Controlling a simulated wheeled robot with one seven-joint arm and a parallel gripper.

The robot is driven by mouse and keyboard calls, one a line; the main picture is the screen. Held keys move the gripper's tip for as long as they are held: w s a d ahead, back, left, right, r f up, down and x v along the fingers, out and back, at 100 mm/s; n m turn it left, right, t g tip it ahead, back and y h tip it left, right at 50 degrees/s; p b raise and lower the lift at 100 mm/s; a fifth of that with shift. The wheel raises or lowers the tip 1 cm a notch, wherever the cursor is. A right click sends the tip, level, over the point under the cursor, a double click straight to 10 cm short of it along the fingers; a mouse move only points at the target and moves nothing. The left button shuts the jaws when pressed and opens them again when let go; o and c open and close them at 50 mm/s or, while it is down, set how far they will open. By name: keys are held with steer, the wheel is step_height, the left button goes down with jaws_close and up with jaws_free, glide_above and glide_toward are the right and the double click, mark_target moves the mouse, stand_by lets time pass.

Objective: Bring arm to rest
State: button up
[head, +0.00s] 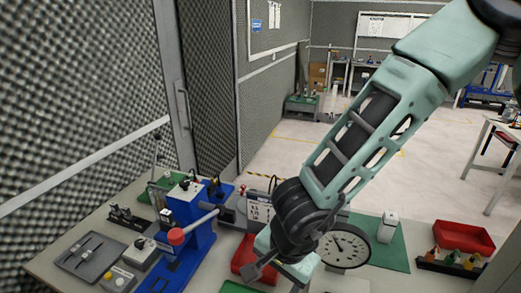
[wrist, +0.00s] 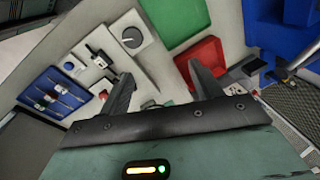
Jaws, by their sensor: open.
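My arm (head: 365,125) reaches from the top right of the head view down to the bench. My gripper (head: 260,272) is low over the front of the bench, beside a red tray (head: 243,256). In the wrist view my gripper (wrist: 163,82) has its two dark fingers apart, with nothing between them. The red tray (wrist: 201,63) shows just beyond the right finger there. I cannot tell how high the fingertips are above the bench.
A blue press (head: 190,235) with a red knob stands left of my gripper. A round dial gauge (head: 344,250) stands close right of the wrist. A green mat (head: 385,243), a red bin (head: 461,238) and small bottles (head: 448,260) lie farther right. A foam wall (head: 75,85) bounds the left.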

steer(key=s+a+r+n+y+b, duration=0.35)
steer(key=s+n+b, duration=0.25)
steer(key=n, duration=0.3)
steer(key=s+d+f+n+g+h+b, duration=0.1)
steer(key=s+d+n+h+b, duration=0.2)
steer(key=d, duration=1)
steer(key=s+n+h, duration=0.1)
steer(key=s+n, duration=0.2)
steer(key=s, duration=0.1)
steer(key=shift+s+d+g+b, duration=0.2)
steer(key=shift+d+g+b, duration=0.15)
steer(key=shift+g, duration=0.05)
stand_by(0.9)
